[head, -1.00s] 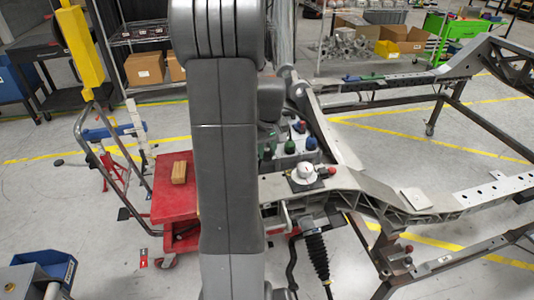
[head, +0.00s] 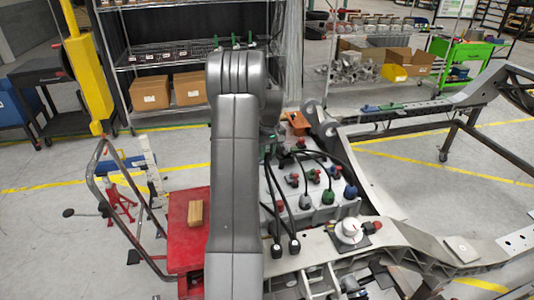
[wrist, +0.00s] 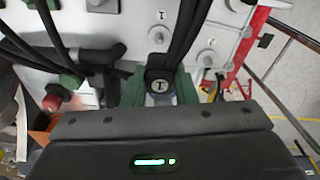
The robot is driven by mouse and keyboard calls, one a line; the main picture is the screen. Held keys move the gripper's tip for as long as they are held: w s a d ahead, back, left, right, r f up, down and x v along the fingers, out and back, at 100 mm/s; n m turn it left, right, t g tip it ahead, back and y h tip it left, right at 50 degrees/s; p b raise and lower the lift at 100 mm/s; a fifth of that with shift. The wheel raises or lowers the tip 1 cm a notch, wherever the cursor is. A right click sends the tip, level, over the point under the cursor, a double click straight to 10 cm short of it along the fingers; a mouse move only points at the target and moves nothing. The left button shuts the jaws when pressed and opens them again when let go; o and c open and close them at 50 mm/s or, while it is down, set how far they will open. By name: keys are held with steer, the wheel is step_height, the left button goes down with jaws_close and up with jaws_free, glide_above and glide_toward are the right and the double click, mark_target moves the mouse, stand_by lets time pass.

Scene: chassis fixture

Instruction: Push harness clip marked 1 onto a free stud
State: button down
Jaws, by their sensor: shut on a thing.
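My gripper (wrist: 157,90) is shut on a black harness clip (wrist: 158,85) with a pale mark that looks like a 1. Its green fingers sit on either side of the clip, and black cable runs up from it. A grey panel behind carries metal studs: one bare stud (wrist: 157,36) just beyond the clip, and another bare stud (wrist: 206,59) to the right. Small marks beside the studs are hard to read. I cannot tell whether the clip touches a stud. In the head view my arm hides the gripper's fingers.
Black cables (head: 334,150) arch over the grey block, with green, blue and red connectors (head: 328,197) on it. Two cable ends (head: 294,246) hang at its front. A white dial (head: 349,231) sits on the chassis rail. A red cart (head: 187,235) stands left.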

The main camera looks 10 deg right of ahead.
steer(key=shift+s+f+b, duration=0.1)
steer(key=shift+f+b, duration=0.95)
steer(key=shift+f, duration=0.9)
steer(key=shift+f, duration=0.1)
steer(key=shift+f+b, duration=0.75)
steer(key=shift+f, duration=0.15)
steer(key=shift+f+b, duration=0.35)
steer(key=shift+f, duration=0.15)
steer(key=c, duration=1.1)
jaws_free()
steer(key=shift+r, duration=0.1)
steer(key=shift+r+p, duration=1.75)
steer(key=shift+r, duration=1.2)
